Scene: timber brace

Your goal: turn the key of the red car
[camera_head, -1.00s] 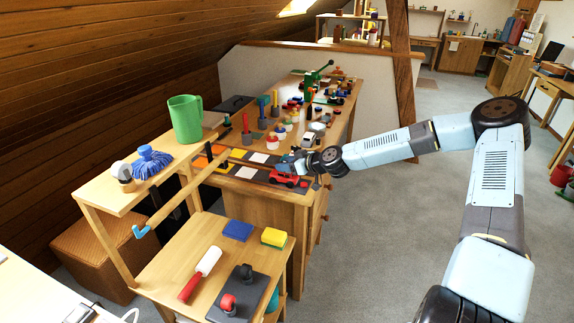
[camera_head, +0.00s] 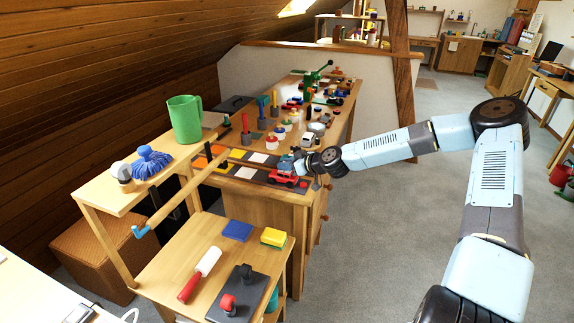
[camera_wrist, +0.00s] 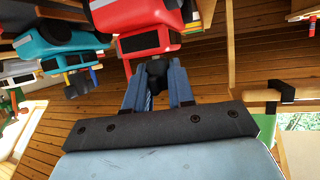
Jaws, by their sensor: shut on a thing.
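The red car (camera_head: 283,180) stands on the near right end of the long workbench. In the wrist view the red car (camera_wrist: 150,40) is large at the top, tilted in the picture. My gripper (camera_head: 304,169) is at the right end of the car. In the wrist view my gripper's blue fingers (camera_wrist: 158,82) are closed on a small dark piece at the end of the car, which looks like the key (camera_wrist: 156,70). The fingers hide most of it, so how far it is turned cannot be told.
A teal car (camera_wrist: 60,37) is beside the red one in the wrist view. Several other toys and coloured pegs stand farther along the bench. A green mug (camera_head: 185,118) stands on the shelf at left. The grey floor (camera_head: 385,235) right of the bench is free.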

